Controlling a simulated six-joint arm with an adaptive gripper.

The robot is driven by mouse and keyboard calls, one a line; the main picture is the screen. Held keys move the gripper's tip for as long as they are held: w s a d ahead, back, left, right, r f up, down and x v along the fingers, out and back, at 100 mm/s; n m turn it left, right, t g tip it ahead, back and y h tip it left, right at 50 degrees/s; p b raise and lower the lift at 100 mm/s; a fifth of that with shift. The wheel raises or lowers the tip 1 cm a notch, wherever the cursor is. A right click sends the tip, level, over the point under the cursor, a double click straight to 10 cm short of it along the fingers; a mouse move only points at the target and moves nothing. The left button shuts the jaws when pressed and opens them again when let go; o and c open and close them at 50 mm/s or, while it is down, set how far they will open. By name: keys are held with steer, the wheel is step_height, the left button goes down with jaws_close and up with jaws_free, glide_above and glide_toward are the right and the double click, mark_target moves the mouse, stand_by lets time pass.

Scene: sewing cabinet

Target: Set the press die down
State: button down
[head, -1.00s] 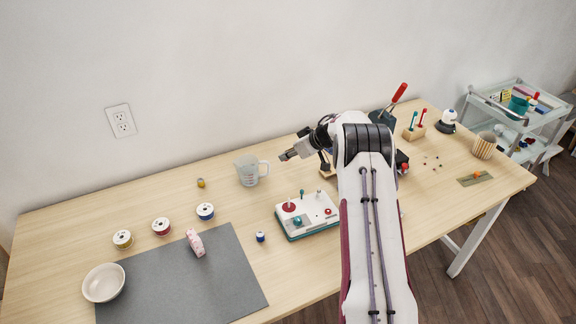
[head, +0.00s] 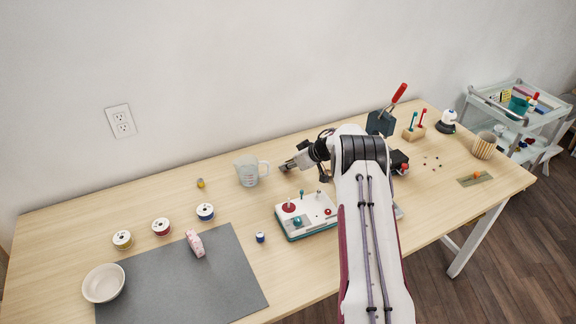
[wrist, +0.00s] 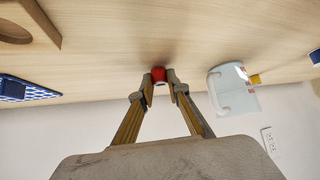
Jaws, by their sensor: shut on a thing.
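My gripper (head: 288,167) is low over the back of the wooden table, to the right of the measuring cup (head: 248,171). In the wrist view my gripper (wrist: 160,80) has its fingertips shut on a small red cylindrical piece (wrist: 159,74), which I take to be the press die. Only its red end shows between the fingertips. It is close to the table top; I cannot tell whether it touches. In the head view the die is too small and covered to make out.
The measuring cup also shows in the wrist view (wrist: 232,92). A white and teal device (head: 308,222) stands in front of my gripper. A wooden piece with a round hole (wrist: 30,22) is at the wrist view's upper left. The table between cup and device is clear.

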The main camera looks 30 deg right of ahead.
steer(key=shift+f, duration=0.1)
stand_by(0.3)
steer(key=c, duration=1.9)
jaws_free()
steer(key=shift+v, duration=0.85)
steer(key=v, duration=1)
steer(key=shift+s+r, duration=0.15)
steer(key=shift+r, duration=0.1)
